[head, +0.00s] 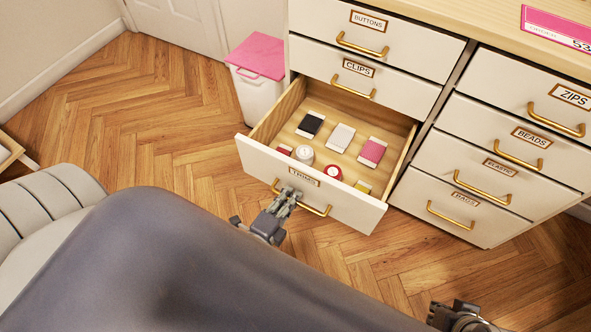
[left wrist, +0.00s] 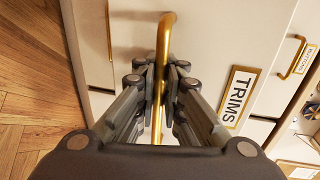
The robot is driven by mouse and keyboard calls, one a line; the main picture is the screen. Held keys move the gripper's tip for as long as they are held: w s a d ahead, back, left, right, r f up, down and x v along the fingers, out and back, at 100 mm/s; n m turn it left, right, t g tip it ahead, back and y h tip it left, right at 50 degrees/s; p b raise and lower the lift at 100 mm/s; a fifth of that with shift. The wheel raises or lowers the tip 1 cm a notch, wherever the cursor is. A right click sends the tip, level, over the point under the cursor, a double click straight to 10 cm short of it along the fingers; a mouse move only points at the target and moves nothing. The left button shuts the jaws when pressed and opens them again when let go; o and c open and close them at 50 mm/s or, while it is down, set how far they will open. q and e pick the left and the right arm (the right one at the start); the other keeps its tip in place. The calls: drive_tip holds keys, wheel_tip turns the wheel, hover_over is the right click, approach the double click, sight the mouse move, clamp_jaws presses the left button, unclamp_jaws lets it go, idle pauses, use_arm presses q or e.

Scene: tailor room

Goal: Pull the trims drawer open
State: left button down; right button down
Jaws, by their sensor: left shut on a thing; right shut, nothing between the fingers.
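The trims drawer (head: 335,200) stands pulled out from the white cabinet, with its TRIMS label (head: 304,177) on the front. Inside lie a black-and-white packet (head: 311,124), a white one (head: 341,138), a pink one (head: 372,151) and several small spools. My left gripper (head: 287,199) is shut on the drawer's brass handle (head: 318,210); the left wrist view shows the fingers on both sides of the handle bar (left wrist: 165,45) beside the TRIMS label. My right gripper (head: 462,315) is at the bottom edge of the head view, partly cut off, away from the cabinet and empty.
The buttons drawer (head: 400,35) and clips drawer (head: 395,88) above are shut. The zips, beads, elastic and bottom drawers (head: 435,190) at the right are shut. A white bin with a pink lid (head: 258,55) stands left of the cabinet. The wooden floor (head: 130,110) at left is clear.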

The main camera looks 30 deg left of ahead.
use_arm(q)
drive_tip(key=shift+s, duration=0.65)
drive_tip(key=c, duration=2)
unclamp_jaws()
drive_tip(key=shift+s, duration=0.1)
drive_tip(key=v, duration=1.2)
drive_tip(key=shift+w, duration=0.2)
